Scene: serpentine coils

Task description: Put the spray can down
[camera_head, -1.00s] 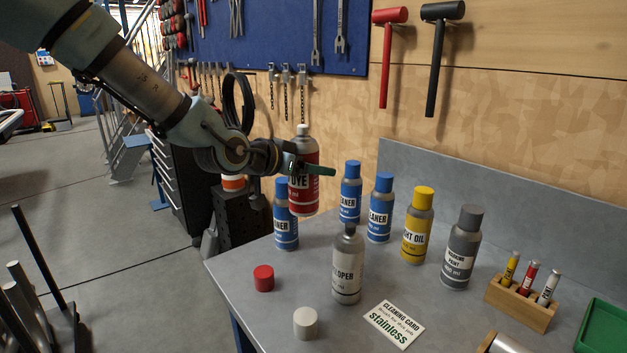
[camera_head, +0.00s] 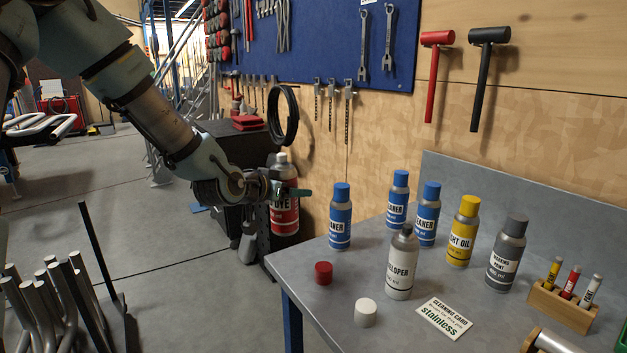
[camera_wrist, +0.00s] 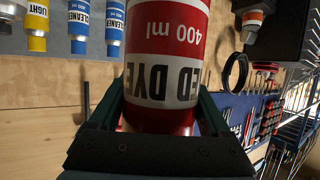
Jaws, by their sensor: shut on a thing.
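The spray can is a red can with a white label reading "DYE" (camera_head: 284,207). In the head view it hangs upright in the air left of the table's left edge. My gripper (camera_head: 290,192) is shut on the can's body. The grey table (camera_head: 360,262) is to the right of the can.
On the table stand several blue cleaner cans (camera_head: 340,218), a developer can (camera_head: 402,266), a yellow oil can (camera_head: 462,232) and a grey paint can (camera_head: 506,255). A red cap (camera_head: 323,273), a white cap (camera_head: 366,313) and a card (camera_head: 444,319) lie in front. A wooden marker rack (camera_head: 562,303) is at right.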

